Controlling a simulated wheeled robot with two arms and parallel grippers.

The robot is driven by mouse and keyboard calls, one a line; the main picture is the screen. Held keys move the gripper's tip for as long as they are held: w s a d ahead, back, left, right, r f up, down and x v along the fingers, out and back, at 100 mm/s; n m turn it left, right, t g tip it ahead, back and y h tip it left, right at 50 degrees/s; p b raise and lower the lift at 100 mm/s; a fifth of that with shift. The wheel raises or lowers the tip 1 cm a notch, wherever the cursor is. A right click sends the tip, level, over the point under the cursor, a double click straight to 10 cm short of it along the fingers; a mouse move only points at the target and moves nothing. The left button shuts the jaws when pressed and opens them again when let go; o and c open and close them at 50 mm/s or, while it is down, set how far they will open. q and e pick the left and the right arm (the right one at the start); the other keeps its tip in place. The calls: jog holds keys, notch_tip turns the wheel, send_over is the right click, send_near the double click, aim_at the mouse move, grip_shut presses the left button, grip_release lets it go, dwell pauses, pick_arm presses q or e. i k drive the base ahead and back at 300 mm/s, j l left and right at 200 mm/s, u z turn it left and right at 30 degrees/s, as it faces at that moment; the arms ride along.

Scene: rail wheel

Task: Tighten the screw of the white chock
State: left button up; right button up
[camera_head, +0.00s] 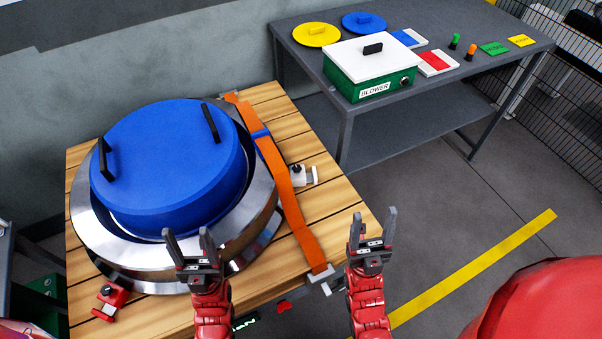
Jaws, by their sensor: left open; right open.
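The white chock (299,175) sits on the wooden pallet top, to the right of the orange strap, with a dark screw knob on its upper side. My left gripper (189,240) is open and empty, in front of the steel wheel's near edge in the picture. My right gripper (373,230) is open and empty, beside the pallet's right front corner, nearer to me than the white chock. Neither gripper touches the chock.
The steel wheel (92,232) with a blue cover (170,160) lies on the pallet (343,212). An orange strap (291,205) crosses the pallet. A red chock (110,300) sits front left. A grey table (450,75) behind holds the blower box (369,70).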

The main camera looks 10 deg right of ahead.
aim_at(296, 168)
jog(key=l+u, duration=0.8)
jog(key=l, duration=0.25)
jog(key=k+l+u, duration=0.1)
jog(key=l+u, duration=0.3)
jog(key=l, duration=0.1)
